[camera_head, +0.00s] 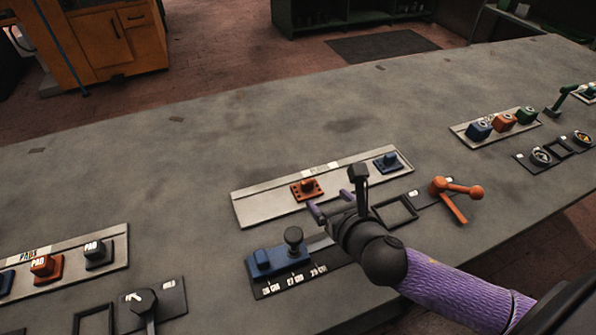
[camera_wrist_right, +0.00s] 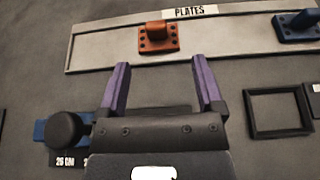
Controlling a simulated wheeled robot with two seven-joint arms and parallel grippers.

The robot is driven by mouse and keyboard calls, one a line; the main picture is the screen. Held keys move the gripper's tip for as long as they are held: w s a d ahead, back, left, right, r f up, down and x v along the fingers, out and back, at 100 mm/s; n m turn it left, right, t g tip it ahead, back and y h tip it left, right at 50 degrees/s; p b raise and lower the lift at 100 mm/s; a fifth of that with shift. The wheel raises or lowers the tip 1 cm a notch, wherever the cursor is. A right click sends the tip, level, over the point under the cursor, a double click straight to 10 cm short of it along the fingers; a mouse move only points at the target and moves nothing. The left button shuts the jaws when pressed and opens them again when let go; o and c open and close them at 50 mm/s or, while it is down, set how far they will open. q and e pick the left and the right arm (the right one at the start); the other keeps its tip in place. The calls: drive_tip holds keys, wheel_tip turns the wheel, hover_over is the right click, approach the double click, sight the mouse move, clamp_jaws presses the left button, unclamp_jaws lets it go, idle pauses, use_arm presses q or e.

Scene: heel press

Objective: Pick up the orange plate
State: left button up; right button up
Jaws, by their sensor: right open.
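The orange plate (camera_head: 307,190) has a raised knob and several dark holes. It lies on the pale strip labelled PLATES, left of the blue plate (camera_head: 388,162). In the right wrist view the orange plate (camera_wrist_right: 159,38) is beyond the fingertips, roughly between their lines, and the blue plate (camera_wrist_right: 297,25) is at the upper right. My right gripper (camera_head: 330,204) is open and empty, just on the near side of the orange plate; its purple fingers also show in the right wrist view (camera_wrist_right: 162,72). My left gripper is not in view.
A blue device with a black knob (camera_head: 293,241) stands left of my right gripper. A square black frame (camera_head: 396,212) and an orange lever (camera_head: 455,193) are to the right. Pads (camera_head: 47,268) lie at the lower left. The grey table (camera_head: 180,160) is clear behind the strip.

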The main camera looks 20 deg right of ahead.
sight(308, 183)
drive_tip(key=b+x, duration=0.2)
drive_tip(key=x, duration=0.2)
drive_tip(key=shift+w+a+f, duration=0.1)
drive_tip(key=shift+w+f, duration=0.05)
drive_tip(key=shift+f, duration=0.1)
drive_tip(key=b+x, duration=0.1)
drive_tip(key=x, duration=0.1)
drive_tip(key=b+x, duration=0.1)
drive_tip(key=x, duration=0.1)
drive_tip(key=shift+w+a, duration=0.2)
drive_tip(key=shift+w, duration=0.15)
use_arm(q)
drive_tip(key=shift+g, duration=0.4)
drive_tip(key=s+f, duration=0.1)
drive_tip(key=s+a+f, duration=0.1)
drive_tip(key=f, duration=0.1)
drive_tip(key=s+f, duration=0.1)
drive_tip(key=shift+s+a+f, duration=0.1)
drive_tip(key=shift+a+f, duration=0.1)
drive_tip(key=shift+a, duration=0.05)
use_arm(e)
drive_tip(key=shift+r, duration=0.15)
drive_tip(key=shift+c, duration=0.3)
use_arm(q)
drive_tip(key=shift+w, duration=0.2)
use_arm(e)
clamp_jaws()
